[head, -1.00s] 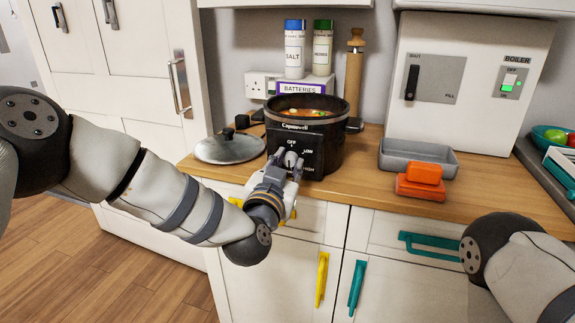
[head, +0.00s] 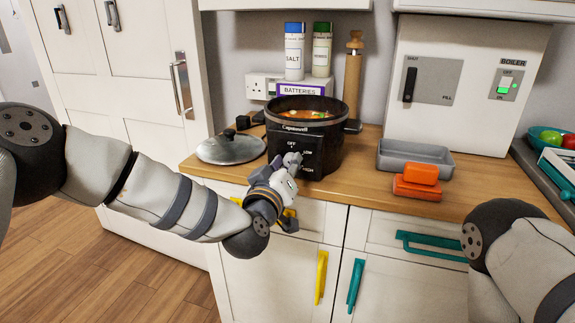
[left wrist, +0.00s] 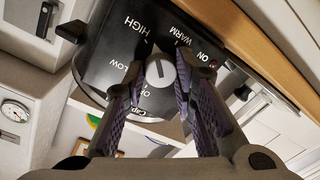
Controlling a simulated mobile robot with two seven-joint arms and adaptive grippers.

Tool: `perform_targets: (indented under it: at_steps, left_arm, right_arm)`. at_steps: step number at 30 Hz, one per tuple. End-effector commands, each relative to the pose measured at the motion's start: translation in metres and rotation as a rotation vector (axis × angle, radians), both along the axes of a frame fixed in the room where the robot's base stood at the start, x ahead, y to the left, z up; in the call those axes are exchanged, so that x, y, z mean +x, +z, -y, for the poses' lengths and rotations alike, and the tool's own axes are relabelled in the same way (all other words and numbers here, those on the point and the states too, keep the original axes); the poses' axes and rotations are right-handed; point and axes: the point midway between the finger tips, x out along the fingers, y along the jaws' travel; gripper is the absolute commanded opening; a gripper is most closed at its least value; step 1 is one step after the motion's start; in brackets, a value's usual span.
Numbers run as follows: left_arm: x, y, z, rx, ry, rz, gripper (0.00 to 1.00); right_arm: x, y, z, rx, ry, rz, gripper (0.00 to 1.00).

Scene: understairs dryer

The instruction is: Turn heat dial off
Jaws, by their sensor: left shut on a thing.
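The slow cooker (head: 325,150) stands on the wooden counter, a black pot with a front panel marked OFF, LOW and HIGH. Its round grey heat dial (left wrist: 160,72) shows in the left wrist view, where the panel also reads WARM and ON. The dial has a pale line on its face; which label it points at I cannot tell for sure. My left gripper (head: 290,165) is at the panel, with its fingers (left wrist: 160,75) shut on the dial from both sides. In the head view it hides the dial. My right gripper is out of view.
A pot lid (head: 230,149) lies left of the cooker. A grey tray (head: 415,162) and orange blocks (head: 417,182) are to the right. Salt (head: 294,55) and herb jars stand behind. A boiler panel (head: 460,85) is at back right. Cupboard handles jut out below.

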Motion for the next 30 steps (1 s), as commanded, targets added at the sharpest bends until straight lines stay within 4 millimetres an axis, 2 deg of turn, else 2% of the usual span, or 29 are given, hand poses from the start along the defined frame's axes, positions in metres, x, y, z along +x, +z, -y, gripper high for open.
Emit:
perform_targets:
  at_steps: [14, 30]
  left_arm:
    - [0.0, -0.001, -0.001, -0.431, 0.0, -0.142, 0.0]
    - [0.001, -0.003, -0.002, -0.918, 0.001, -0.302, 0.0]
  right_arm:
    - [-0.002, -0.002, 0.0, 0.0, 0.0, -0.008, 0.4]
    - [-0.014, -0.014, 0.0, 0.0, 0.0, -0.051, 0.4]
